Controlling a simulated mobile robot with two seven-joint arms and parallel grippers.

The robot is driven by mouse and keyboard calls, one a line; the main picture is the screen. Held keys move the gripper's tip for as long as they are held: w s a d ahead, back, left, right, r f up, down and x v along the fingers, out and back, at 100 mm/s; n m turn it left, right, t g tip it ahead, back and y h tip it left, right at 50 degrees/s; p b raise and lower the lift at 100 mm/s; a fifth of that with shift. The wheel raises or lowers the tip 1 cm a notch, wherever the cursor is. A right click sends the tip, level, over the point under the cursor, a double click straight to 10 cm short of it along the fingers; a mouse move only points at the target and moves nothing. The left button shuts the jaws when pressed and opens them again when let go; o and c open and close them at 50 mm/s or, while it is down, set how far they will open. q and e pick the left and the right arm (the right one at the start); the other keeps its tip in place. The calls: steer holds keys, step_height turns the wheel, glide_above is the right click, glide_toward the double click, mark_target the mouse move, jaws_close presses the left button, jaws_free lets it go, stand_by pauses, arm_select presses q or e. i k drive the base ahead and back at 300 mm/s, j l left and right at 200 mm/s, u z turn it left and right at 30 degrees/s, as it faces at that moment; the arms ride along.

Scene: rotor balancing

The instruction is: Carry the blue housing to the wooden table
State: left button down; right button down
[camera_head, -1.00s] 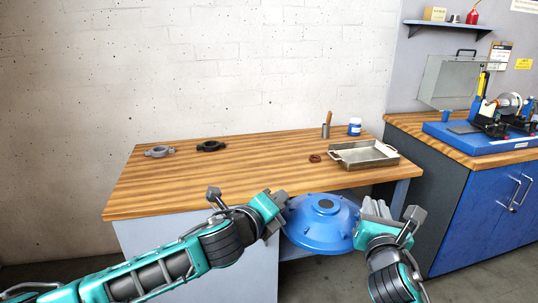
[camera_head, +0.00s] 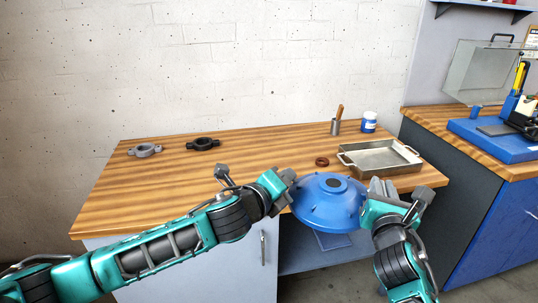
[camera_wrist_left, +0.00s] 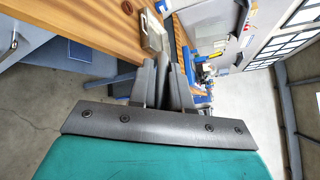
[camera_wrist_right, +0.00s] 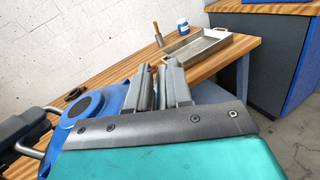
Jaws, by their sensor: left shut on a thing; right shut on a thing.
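The blue housing (camera_head: 328,204) is a dome-like round part with a dark centre hole. It is held between my two grippers at the front edge of the wooden table (camera_head: 150,190). My left gripper (camera_head: 285,187) is shut on its left rim. My right gripper (camera_head: 372,204) is shut on its right side. In the right wrist view the blue housing (camera_wrist_right: 92,118) shows at the left, beside the jaws. The left wrist view shows the jaws, but I cannot make out the housing there. The housing's underside is hidden.
Grey (camera_head: 145,150) and black (camera_head: 203,144) clamps lie at the back left.

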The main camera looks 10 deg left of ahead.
mark_target(260, 163)
steer(key=i, duration=1.35)
steer(key=i+u, duration=0.1)
steer(key=u, duration=0.7)
